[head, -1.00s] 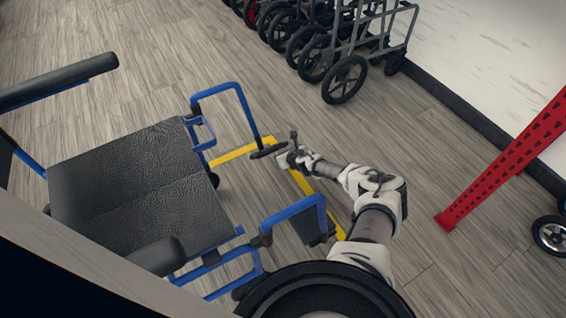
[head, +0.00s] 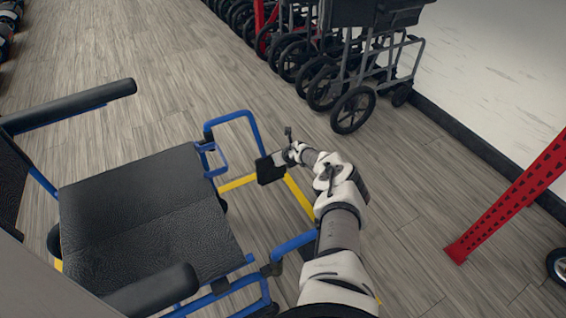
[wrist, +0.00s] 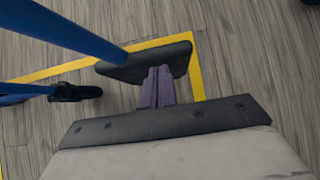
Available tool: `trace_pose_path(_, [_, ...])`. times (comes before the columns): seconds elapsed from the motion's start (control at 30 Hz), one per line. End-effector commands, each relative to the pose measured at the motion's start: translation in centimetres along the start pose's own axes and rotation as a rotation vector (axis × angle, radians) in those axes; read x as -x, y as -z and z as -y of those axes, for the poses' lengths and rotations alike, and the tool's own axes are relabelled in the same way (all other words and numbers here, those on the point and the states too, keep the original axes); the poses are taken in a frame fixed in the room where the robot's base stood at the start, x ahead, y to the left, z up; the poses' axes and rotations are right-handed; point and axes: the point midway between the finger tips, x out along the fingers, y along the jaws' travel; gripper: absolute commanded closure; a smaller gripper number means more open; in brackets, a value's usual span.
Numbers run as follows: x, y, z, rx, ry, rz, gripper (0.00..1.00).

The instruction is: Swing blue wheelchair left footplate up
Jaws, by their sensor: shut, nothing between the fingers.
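The blue wheelchair (head: 150,200) stands at the left in the head view, its black seat facing up. Its left footplate (head: 270,168), a dark plate, hangs below the far blue front tube (head: 252,130). Its broad face shows in the head view, so it looks tilted up from flat. In the wrist view the footplate (wrist: 148,62) lies just beyond my fingertips. My gripper (head: 286,157) is shut and empty, its fingers (wrist: 158,86) together against or very close to the plate's near edge; contact is not certain. The near footplate is mostly hidden behind my arm.
Yellow floor tape (head: 300,196) runs under the footplates. A row of dark-wheeled wheelchairs (head: 352,110) stands at the back along the white wall. A red perforated post (head: 510,200) rises at the right. The floor between is clear.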

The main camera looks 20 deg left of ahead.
Motion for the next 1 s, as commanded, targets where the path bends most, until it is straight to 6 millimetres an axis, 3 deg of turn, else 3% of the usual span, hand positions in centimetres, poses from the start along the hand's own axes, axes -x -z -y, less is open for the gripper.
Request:
trace_pose_path(0.5, [-1.1, -1.5, -0.1, 0.001, 0.0, -0.099, 1.0])
trace_pose_path(1.0, [-1.1, -1.8, 0.0, 0.001, -0.001, -0.117, 1.0])
